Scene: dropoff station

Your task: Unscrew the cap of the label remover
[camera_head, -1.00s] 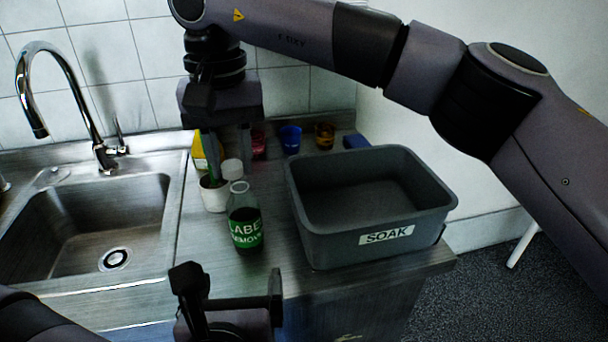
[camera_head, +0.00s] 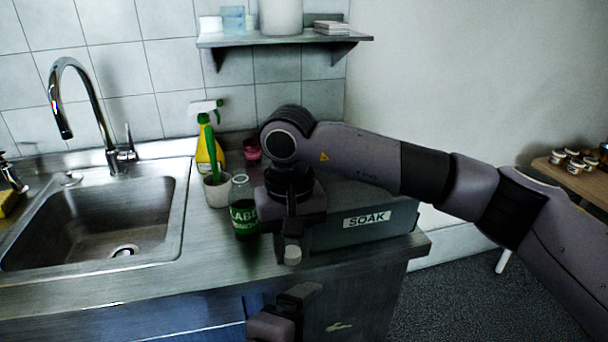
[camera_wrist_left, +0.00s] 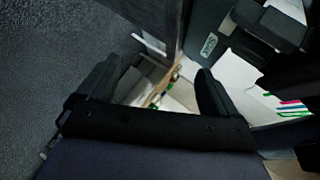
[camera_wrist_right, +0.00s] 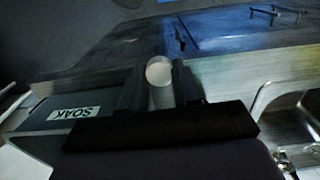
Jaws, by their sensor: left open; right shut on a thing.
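The label remover bottle (camera_head: 243,212) stands upright on the counter, dark with a green label and an open-looking neck. My right gripper (camera_head: 292,250) is to the right of the bottle, in front of the grey bin and apart from the bottle. It is shut on the round white cap (camera_wrist_right: 159,71), which shows between its fingers in the right wrist view. The cap is off the bottle. My left gripper (camera_head: 291,303) is low in front of the counter edge. The left wrist view shows its two fingers (camera_wrist_left: 155,90) apart with nothing between them.
The grey SOAK bin (camera_head: 400,222) stands on the counter's right end, partly hidden by my right arm. A white pot (camera_head: 216,192), a yellow spray bottle (camera_head: 203,155) and a red cup (camera_head: 252,149) stand behind the bottle. The sink (camera_head: 95,220) is at left.

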